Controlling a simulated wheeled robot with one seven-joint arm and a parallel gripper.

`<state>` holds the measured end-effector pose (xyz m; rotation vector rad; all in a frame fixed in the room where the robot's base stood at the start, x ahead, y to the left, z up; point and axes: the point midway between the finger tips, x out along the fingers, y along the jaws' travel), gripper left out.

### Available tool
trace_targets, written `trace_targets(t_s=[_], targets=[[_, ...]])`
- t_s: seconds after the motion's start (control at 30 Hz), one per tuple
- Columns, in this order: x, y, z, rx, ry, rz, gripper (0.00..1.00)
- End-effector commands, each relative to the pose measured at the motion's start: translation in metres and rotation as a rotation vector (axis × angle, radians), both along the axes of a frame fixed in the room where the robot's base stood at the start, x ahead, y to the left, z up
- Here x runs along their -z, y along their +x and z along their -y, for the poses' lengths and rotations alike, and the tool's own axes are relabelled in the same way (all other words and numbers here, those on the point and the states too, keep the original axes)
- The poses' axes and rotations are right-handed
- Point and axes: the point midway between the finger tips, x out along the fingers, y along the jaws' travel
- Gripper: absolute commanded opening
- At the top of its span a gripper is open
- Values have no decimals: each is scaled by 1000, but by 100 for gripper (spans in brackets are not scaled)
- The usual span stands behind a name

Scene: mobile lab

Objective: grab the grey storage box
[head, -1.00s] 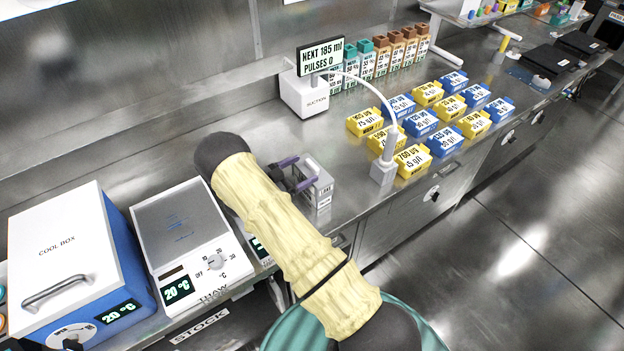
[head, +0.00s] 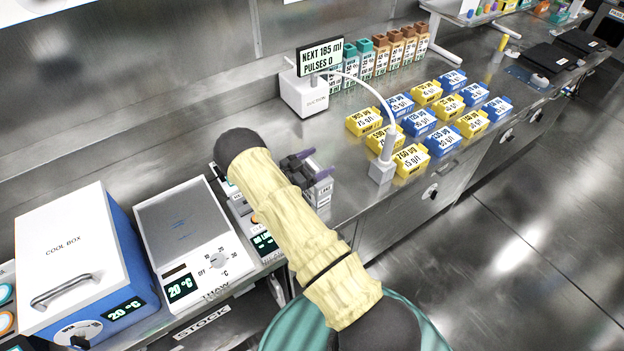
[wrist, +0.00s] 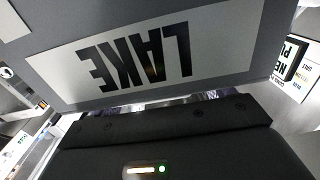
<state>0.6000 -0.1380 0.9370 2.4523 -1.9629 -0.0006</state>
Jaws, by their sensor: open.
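A grey storage box (head: 324,190) with pale labels stands on the steel bench, partly hidden behind my gripper and arm. My gripper (head: 316,163), with purple fingertips, is open and above or beside the box's top; I cannot tell whether it touches it. In the wrist view a grey face with a pale label reading "LAKE" (wrist: 150,55) upside down fills the top, very close to the dark gripper body. The fingertips are not clear there.
A thaw plate (head: 185,235) and a cool box (head: 75,260) stand at left, with a display device (head: 262,243) partly under my arm. A suction unit (head: 305,95) with a curved tube and nozzle stand (head: 382,170) stands behind. Yellow and blue labelled boxes (head: 420,122) fill the right.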

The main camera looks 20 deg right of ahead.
Motion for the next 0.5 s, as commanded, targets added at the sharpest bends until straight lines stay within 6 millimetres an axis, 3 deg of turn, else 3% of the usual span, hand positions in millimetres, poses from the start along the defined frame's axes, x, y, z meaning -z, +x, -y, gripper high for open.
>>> trace_targets(t_s=[0.37,0.5], targets=[[0,0,0,0,0,0,78],[0,0,0,0,0,0,51]])
